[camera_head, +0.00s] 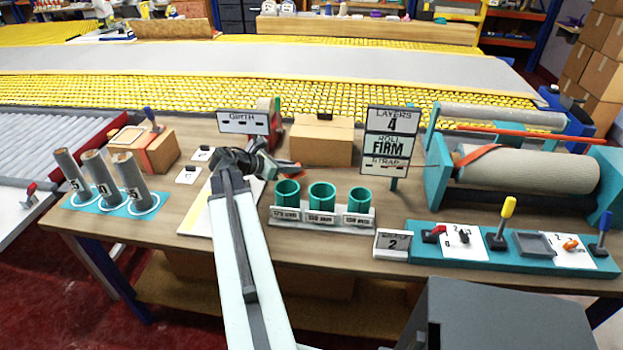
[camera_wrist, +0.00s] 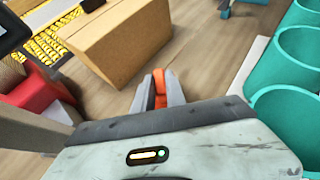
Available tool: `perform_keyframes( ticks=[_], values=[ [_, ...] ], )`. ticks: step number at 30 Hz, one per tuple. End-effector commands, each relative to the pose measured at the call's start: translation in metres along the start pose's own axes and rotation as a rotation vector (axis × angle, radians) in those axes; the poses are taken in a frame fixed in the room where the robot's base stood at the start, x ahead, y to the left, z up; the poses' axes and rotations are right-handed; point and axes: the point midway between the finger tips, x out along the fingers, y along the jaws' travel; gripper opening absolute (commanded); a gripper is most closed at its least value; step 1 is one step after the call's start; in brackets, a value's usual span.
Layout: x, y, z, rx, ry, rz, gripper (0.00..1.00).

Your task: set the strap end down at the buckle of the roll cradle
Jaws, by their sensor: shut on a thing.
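My gripper (camera_head: 288,166) is over the middle of the bench, in front of the cardboard box. In the wrist view its fingers (camera_wrist: 160,89) are shut on a small orange piece (camera_wrist: 159,86), which looks like the strap end. Most of it is hidden between the fingers. The teal roll cradle (camera_head: 436,184) stands at the right of the bench, well apart from my gripper. It bears a grey-beige roll (camera_head: 545,170) with an orange-red strap (camera_head: 474,159) across its left part. I cannot pick out the buckle.
A cardboard box (camera_head: 322,142) stands just behind my gripper; the wrist view shows it too (camera_wrist: 125,40). A teal panel with levers (camera_head: 510,262) fronts the cradle.

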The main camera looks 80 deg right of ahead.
Motion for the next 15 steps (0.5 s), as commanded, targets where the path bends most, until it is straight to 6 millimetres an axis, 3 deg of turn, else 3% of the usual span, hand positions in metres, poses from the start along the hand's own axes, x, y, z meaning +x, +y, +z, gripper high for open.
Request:
perform_keyframes(
  ticks=[3,11,15],
  values=[
    [0.02,0.001,-0.002,-0.001,-0.001,-0.001,0.0],
    [0.031,0.0,-0.001,0.0,-0.001,-0.001,0.0],
    [0.059,0.001,-0.004,0.0,-0.001,-0.002,0.0]
  ],
)
